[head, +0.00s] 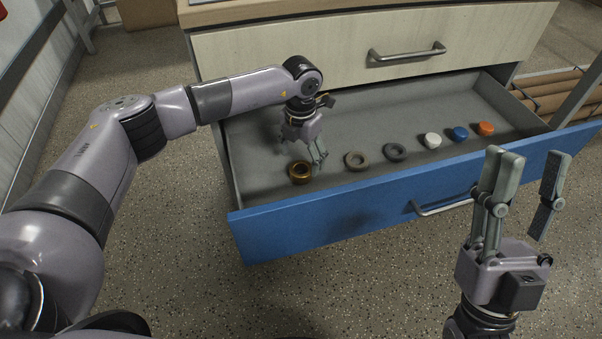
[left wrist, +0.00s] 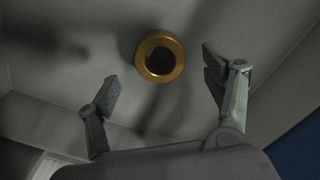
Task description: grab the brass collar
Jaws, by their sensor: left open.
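The brass collar (head: 299,179) is a gold ring lying on the floor of the open drawer, at its left end near the blue front. My left gripper (head: 316,170) points down into the drawer, just right of the collar in the head view. In the left wrist view the collar (left wrist: 160,78) shows its dark hole, and my left gripper (left wrist: 160,68) is open and empty, with one finger on each side and the collar ahead of the gap. My right gripper (head: 531,154) is open and empty, in front of the drawer at the right.
In the drawer (head: 340,125), a row runs rightward from the collar: a tan ring (head: 356,168), a grey ring (head: 396,159), a white piece (head: 432,141), a blue piece (head: 460,134) and an orange piece (head: 486,128). The blue front panel (head: 330,222) rises beside the row. The drawer's back is clear.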

